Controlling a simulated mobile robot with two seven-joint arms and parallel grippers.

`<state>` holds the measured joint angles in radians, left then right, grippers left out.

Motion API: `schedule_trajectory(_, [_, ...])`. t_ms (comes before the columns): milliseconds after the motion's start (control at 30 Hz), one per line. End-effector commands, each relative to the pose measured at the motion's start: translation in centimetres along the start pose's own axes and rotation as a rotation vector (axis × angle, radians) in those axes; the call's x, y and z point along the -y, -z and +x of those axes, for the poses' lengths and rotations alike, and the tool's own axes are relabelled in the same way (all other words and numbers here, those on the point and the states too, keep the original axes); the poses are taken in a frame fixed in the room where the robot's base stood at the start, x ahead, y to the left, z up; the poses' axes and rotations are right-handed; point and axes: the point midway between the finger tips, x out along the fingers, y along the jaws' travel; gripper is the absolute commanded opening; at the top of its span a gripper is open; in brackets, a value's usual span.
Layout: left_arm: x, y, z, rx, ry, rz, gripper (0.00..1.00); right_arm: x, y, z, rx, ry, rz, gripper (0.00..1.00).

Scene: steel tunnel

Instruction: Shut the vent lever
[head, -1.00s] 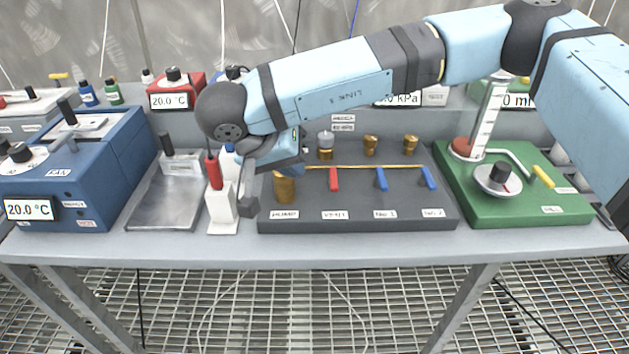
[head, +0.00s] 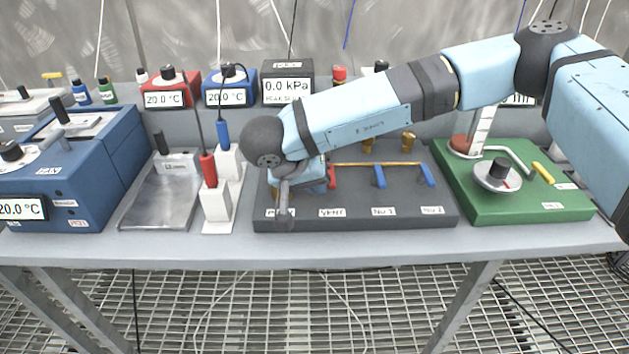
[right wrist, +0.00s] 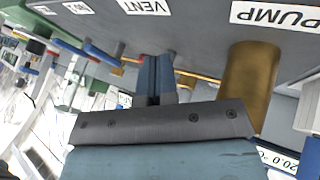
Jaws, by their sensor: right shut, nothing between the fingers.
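The red vent lever (head: 332,177) is on the dark grey manifold board (head: 350,212), on the brass pipe behind the VENT label (head: 332,212). It is partly hidden by my right gripper (head: 321,186), which is low over the board and just left of the lever. In the right wrist view the right gripper's fingers (right wrist: 154,72) are together and empty, near the VENT label (right wrist: 145,7). The lever is not clear in that view, so I cannot tell whether the fingers touch it. My left gripper is not in view.
Two blue levers (head: 379,177) (head: 427,175) are to the right on the same pipe. A brass pump fitting (right wrist: 250,85) is beside the gripper. A green base (head: 515,207) is on the right; a white stand with a red-handled probe (head: 208,170) is on the left.

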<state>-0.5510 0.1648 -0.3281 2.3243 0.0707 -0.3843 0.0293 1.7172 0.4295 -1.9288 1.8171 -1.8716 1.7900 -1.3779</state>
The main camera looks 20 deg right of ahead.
Motion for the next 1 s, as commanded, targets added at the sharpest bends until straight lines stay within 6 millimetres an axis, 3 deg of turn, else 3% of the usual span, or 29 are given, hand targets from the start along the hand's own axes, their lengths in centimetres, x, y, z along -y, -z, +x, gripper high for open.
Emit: schedule_trajectory(1000, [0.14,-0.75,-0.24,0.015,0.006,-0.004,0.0,-0.75,-0.18,0.26,-0.083,0.084,-0.155,0.0])
